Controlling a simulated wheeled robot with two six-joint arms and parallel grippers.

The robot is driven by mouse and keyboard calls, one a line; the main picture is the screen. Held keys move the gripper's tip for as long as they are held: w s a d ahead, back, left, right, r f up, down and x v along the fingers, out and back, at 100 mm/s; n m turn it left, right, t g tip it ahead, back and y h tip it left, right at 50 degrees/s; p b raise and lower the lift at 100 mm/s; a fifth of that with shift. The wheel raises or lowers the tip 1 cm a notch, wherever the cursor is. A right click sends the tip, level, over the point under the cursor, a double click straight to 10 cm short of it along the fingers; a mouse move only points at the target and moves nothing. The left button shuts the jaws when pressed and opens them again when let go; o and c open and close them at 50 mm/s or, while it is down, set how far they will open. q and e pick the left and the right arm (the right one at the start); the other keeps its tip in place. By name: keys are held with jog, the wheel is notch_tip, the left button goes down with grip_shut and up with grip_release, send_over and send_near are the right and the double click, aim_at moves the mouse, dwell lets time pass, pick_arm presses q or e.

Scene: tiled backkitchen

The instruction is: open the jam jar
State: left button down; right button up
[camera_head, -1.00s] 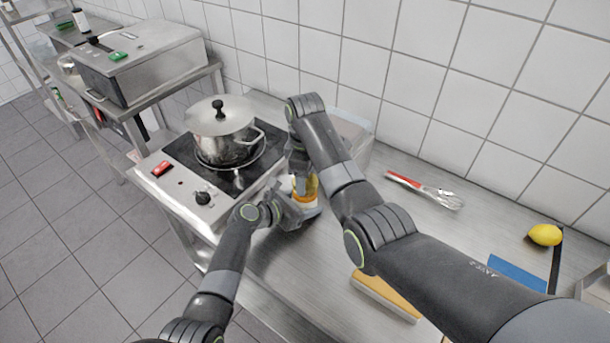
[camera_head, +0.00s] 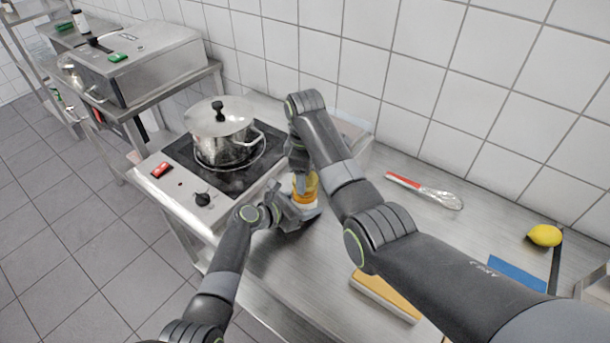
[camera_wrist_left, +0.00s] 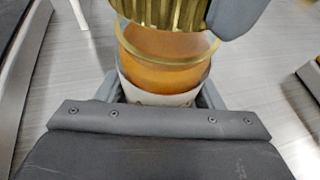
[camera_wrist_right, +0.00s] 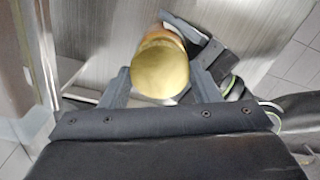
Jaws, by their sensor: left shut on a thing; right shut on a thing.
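The jam jar (camera_head: 306,192) stands upright at the counter's left part, beside the cooktop. It has orange contents and a white label (camera_wrist_left: 160,97) low on its body. My left gripper (camera_head: 300,207) is shut around the lower body; its fingers (camera_wrist_left: 160,95) flank the label in the left wrist view. The gold ribbed lid (camera_wrist_left: 160,10) is at the jar's top, and its flat face (camera_wrist_right: 160,70) shows in the right wrist view. My right gripper (camera_wrist_right: 160,85) is shut on the lid from above. Whether the lid is clear of the rim I cannot tell.
A lidded steel pot (camera_head: 225,135) stands on the cooktop (camera_head: 190,180) to the left. A whisk (camera_head: 428,190), a lemon (camera_head: 544,235), a blue item (camera_head: 517,272) and a yellow-topped board (camera_head: 387,294) lie to the right. A clear container (camera_head: 352,130) stands behind my right arm.

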jog(key=shift+r, duration=0.65)
jog(key=shift+r, duration=2)
pick_arm(q)
jog(key=shift+c, duration=1.5)
grip_release()
jog(key=shift+a, duration=0.1)
